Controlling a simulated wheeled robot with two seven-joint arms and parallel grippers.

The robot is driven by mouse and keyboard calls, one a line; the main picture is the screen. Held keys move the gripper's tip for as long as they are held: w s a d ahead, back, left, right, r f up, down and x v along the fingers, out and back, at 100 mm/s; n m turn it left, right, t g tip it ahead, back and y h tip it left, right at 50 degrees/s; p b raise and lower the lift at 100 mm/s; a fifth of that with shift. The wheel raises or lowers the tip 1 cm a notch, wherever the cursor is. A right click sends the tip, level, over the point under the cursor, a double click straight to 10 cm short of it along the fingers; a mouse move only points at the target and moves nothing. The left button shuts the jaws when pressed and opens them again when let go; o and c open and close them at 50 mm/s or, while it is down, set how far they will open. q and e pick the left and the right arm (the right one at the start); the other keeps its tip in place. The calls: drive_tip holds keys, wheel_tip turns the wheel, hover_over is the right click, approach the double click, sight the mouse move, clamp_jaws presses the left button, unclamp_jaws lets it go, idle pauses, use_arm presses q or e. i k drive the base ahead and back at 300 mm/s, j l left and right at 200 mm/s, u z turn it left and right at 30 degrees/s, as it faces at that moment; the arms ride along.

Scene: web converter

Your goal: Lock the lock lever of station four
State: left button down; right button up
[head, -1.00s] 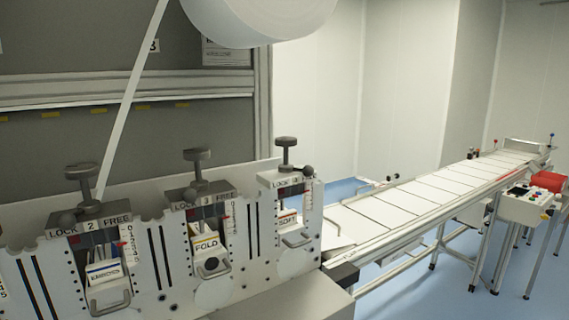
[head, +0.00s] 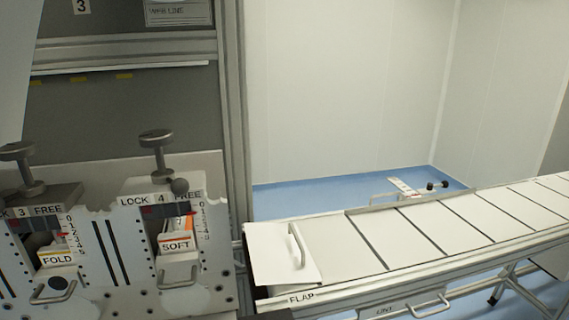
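Station four (head: 160,240) stands at the left of the head view, with a plate marked LOCK 4 FREE. A dark ball knob (head: 179,186), seemingly the end of its lock lever, sits at the right of that plate, on the FREE side. Above it is a dark hand knob (head: 156,136) on a stem. Below are a scale with a red pointer and a block labelled SOFT (head: 176,244) with a wire handle. Neither of my grippers shows.
Station three (head: 50,240), with a FOLD block (head: 58,258), stands left of station four. A conveyor (head: 420,235) runs off to the right, with a FLAP plate (head: 280,255) and handle at its near end. Blue floor (head: 340,180) shows behind it.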

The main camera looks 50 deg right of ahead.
sight(180, 187)
drive_tip(key=k+l, duration=0.1)
drive_tip(key=l, duration=0.3)
drive_tip(key=k+l, duration=0.15)
drive_tip(key=l, duration=0.2)
drive_tip(key=k+l, duration=0.1)
drive_tip(key=l, duration=0.3)
drive_tip(key=k+l, duration=0.15)
drive_tip(key=l, duration=0.2)
